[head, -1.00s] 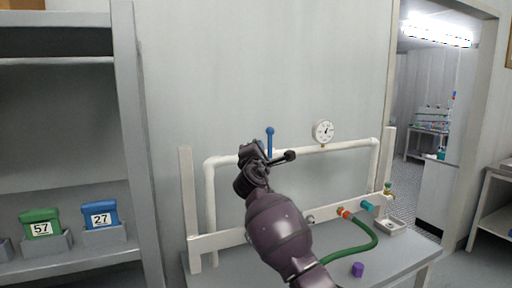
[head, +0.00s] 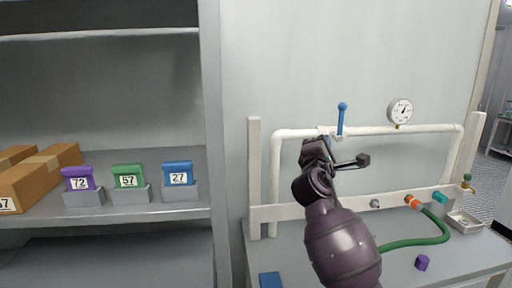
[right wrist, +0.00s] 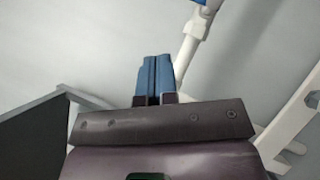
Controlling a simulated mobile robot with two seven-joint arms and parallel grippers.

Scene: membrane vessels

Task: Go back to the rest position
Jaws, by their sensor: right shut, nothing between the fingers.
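My right arm comes up from the lower part of the head view. Its gripper (head: 316,152) is in front of the white pipe, just left of the blue valve lever (head: 342,120). The fingertips are hard to make out there. In the right wrist view the two blue fingers (right wrist: 157,68) are shut together, with nothing between them. The white pipe (right wrist: 188,50) and part of the blue lever (right wrist: 208,6) show beyond the fingers. My left gripper is not in view.
A pressure gauge (head: 400,110) sits on the pipe. A green hose (head: 420,241), a purple piece (head: 422,263) and a blue item (head: 270,280) are on the bench (head: 465,262). Left is a shelf (head: 130,216) with numbered purple, green and blue vessels (head: 178,174) and cardboard boxes.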

